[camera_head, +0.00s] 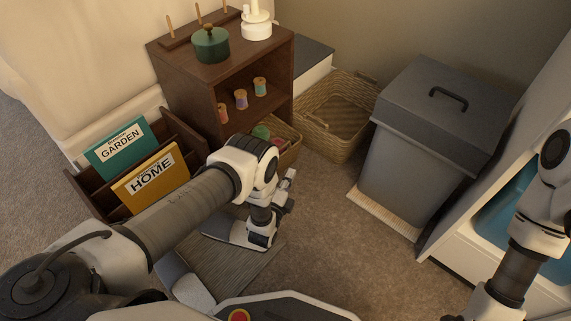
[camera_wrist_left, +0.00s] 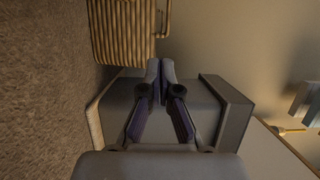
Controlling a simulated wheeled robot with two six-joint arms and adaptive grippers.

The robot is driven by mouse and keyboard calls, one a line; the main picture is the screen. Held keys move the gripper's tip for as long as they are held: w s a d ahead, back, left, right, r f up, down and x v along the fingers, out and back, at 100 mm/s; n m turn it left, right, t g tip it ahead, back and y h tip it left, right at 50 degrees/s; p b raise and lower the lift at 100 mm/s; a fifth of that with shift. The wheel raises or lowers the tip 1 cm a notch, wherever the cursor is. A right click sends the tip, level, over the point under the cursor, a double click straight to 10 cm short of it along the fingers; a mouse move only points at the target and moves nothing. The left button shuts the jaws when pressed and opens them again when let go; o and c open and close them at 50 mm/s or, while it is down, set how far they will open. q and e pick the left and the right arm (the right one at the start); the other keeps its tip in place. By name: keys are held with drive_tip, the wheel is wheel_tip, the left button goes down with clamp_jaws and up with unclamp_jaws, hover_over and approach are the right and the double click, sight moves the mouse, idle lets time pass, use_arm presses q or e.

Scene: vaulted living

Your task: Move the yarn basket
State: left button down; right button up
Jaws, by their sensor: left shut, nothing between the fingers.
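A wicker basket with green and reddish balls of yarn (camera_head: 285,153) stands low at the front of the dark wood shelf. My left wrist and arm partly hide it. A larger, seemingly empty wicker basket (camera_head: 325,137) stands behind it to the right. A wicker basket also shows at the top left of the left wrist view (camera_wrist_left: 122,35); it looks like the larger one. My left gripper (camera_head: 290,177) is just in front of the yarn basket, apart from it. In the left wrist view its fingertips (camera_wrist_left: 160,68) are together and empty. My right arm shows at the right edge, its gripper out of view.
A grey lidded bin (camera_head: 405,165) stands on a pale mat right of the larger basket; it also shows in the left wrist view (camera_wrist_left: 205,100). The shelf (camera_head: 191,95) carries a green pot and spools. A book rack (camera_head: 90,196) stands left. Carpet between is clear.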

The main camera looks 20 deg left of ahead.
sight(290, 150)
use_arm(q)
drive_tip(key=w+a+b, duration=0.1)
drive_tip(key=w+b, duration=0.1)
drive_tip(key=w, duration=0.1)
drive_tip(key=w+a+b, duration=0.1)
drive_tip(key=w+b, duration=0.2)
drive_tip(key=w, duration=0.1)
drive_tip(key=w+a+f+b, duration=0.1)
drive_tip(key=w+a+b, duration=0.1)
drive_tip(key=w, duration=0.1)
drive_tip(key=shift+w+b, duration=0.35)
drive_tip(key=shift+b, duration=0.05)
drive_tip(key=shift+r, duration=0.1)
use_arm(e)
wheel_tip(290, 150, down, 8)
drive_tip(key=w, duration=0.1)
drive_tip(key=shift+f, duration=0.15)
